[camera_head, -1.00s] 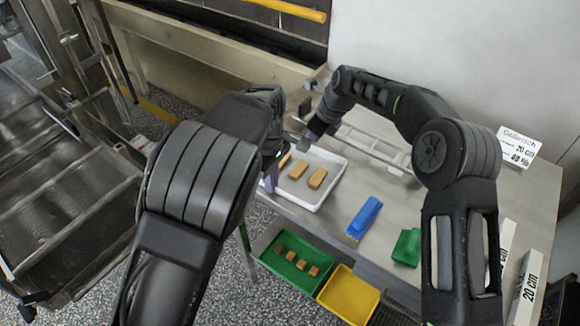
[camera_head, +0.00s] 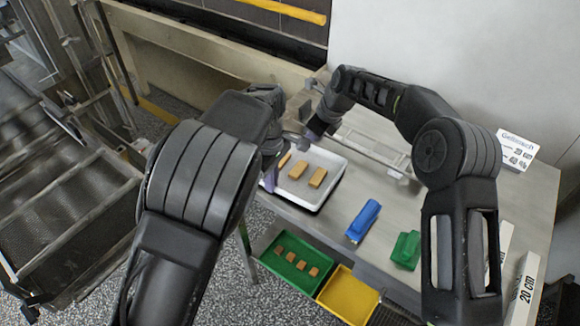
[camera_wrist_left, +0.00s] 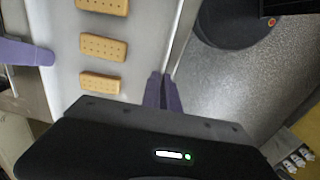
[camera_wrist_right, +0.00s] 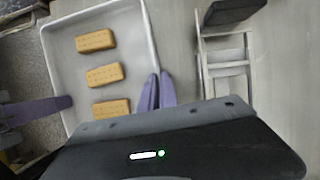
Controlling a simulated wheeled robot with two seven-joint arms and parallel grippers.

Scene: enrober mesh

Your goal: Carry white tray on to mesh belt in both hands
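The white tray (camera_head: 322,193) is at the left end of the metal table, with several tan biscuits (camera_head: 317,177) in it. A dark shadow under its near edge suggests it is slightly off the table. My left gripper (camera_head: 271,176) is at the tray's left side; in the left wrist view its purple fingers (camera_wrist_left: 163,92) are closed on the rim. My right gripper (camera_head: 311,136) is at the far rim; in the right wrist view its fingers (camera_wrist_right: 155,92) are closed on the opposite rim. The dark mesh belt (camera_head: 65,225) is at the left, apart from the tray.
On the table (camera_head: 400,235) are a blue brush (camera_head: 364,220), a green item (camera_head: 406,250), a metal frame (camera_head: 375,150) and a sign (camera_head: 515,148). Green (camera_head: 300,283) and yellow (camera_head: 348,296) bins sit below. Floor separates the table from the belt machine.

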